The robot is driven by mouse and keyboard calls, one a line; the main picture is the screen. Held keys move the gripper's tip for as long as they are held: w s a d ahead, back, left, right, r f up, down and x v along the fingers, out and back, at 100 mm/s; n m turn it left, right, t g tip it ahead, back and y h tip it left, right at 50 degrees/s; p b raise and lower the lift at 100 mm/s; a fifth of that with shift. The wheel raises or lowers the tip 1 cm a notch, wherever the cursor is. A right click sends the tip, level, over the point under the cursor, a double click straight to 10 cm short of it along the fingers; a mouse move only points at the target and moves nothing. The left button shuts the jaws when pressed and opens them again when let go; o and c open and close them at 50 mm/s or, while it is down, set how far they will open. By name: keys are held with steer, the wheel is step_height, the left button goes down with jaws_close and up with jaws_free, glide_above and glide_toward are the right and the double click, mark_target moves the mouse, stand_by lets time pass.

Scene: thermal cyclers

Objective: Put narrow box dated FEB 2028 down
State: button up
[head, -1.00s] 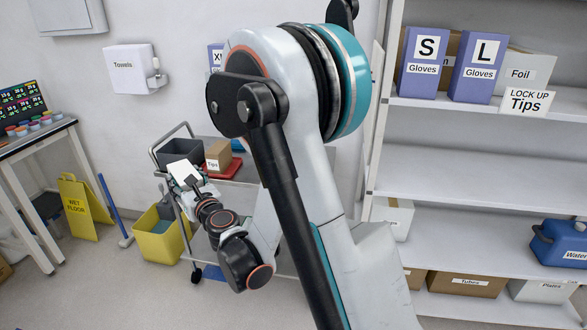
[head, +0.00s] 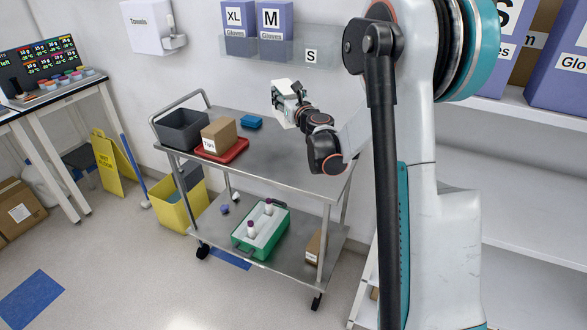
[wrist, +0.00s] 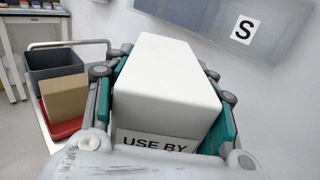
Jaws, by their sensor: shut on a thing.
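A white narrow box (wrist: 168,75) fills the middle of the wrist view, between the teal pads of my gripper (wrist: 172,92). A label on its near end reads "USE BY"; the date below is hidden by my wrist. In the head view my gripper (head: 291,92) is shut on the white box (head: 281,110). It appears held above the top shelf of the steel cart (head: 285,150), near the back wall; its exact height is hard to tell.
A grey bin (head: 181,129), a cardboard box (head: 219,136) on a red tray (head: 236,154) and a blue item (head: 251,122) occupy the cart's left top. The right top looks bare. A green rack (head: 247,245) stands below.

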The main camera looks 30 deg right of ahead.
steer(key=shift+d, duration=0.8)
steer(key=shift+d+f, duration=0.25)
step_height(320, 180, down, 19)
steer(key=b, duration=0.7)
steer(key=shift+w+f+b, duration=0.1)
steer(key=shift+b, duration=0.2)
steer(key=o, duration=1.2)
